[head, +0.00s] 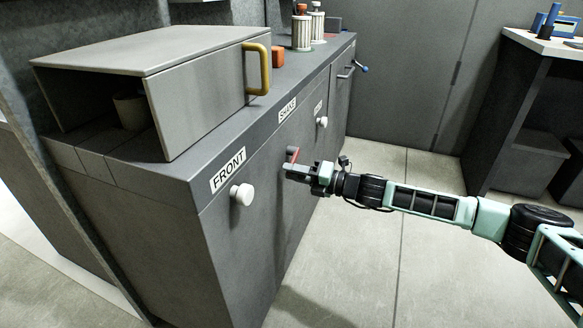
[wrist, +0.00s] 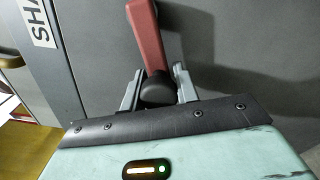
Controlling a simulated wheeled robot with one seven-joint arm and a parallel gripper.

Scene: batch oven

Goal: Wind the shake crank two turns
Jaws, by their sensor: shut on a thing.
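The shake crank is on the grey cabinet front below the SHAKE label (head: 287,110). Its red arm (wrist: 146,35) shows in the wrist view, running from the top down to a dark knob (wrist: 157,90). In the head view a bit of the red crank arm (head: 294,155) shows at my gripper. My gripper (wrist: 157,88) is shut on the crank's knob, with one grey finger on each side. In the head view my gripper (head: 300,172) reaches in from the right. The crank's pivot is hard to make out.
A grey box oven with a yellow handle (head: 257,68) stands on the cabinet top. A white FRONT knob (head: 242,194) is left of the crank, and another white knob (head: 322,122) is right of it. The floor (head: 345,265) before the cabinet is clear.

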